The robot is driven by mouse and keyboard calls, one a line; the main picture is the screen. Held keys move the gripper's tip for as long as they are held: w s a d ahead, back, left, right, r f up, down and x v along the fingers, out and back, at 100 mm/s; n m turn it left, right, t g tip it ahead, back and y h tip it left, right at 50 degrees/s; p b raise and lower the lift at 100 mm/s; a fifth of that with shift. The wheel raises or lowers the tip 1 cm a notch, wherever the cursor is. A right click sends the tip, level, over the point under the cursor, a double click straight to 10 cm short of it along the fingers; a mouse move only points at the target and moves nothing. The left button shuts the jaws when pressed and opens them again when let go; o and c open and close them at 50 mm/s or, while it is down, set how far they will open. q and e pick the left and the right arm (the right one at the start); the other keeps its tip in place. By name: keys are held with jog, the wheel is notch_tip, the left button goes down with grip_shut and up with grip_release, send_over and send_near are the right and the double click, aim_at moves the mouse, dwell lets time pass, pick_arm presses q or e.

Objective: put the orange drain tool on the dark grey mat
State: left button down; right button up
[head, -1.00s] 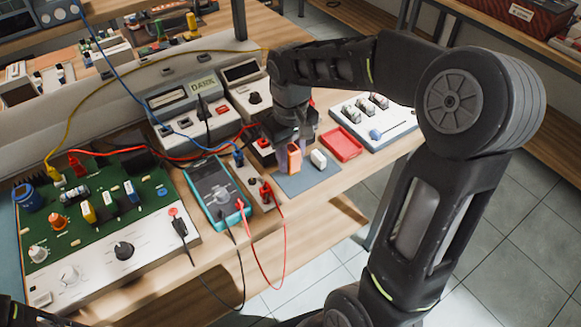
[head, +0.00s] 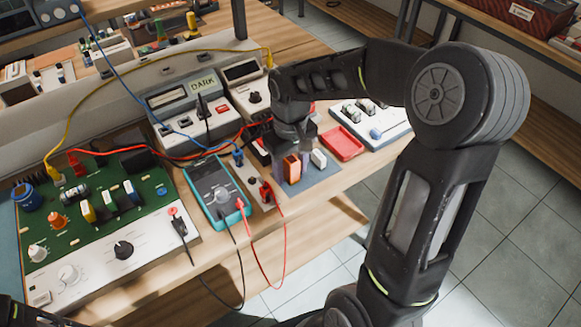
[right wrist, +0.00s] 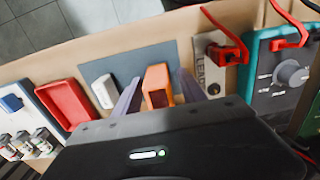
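The orange drain tool (head: 292,169) stands upright on the dark grey mat (head: 318,176), and its base appears to touch it. The tool (right wrist: 157,87) also shows in the right wrist view, between my right gripper's fingers (right wrist: 159,84). A narrow gap shows on each side of the tool, so the fingers are open around it. In the head view my right gripper (head: 295,152) reaches down over the tool and partly hides it and the mat's back edge. My left gripper is not in view; only a dark bit of arm shows at bottom left.
A white block (head: 318,158) stands on the mat beside the tool. A red tray (head: 342,143) lies to the right. The teal multimeter (head: 217,192) with red and black leads and a grey strip (head: 258,186) lie left. The bench's front edge is close to the mat.

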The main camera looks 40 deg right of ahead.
aim_at(290, 158)
jog(key=shift+r, duration=0.1)
jog(key=shift+r, duration=0.2)
notch_tip(290, 158, up, 12)
jog(key=shift+f+p, duration=0.15)
jog(key=shift+p, duration=0.15)
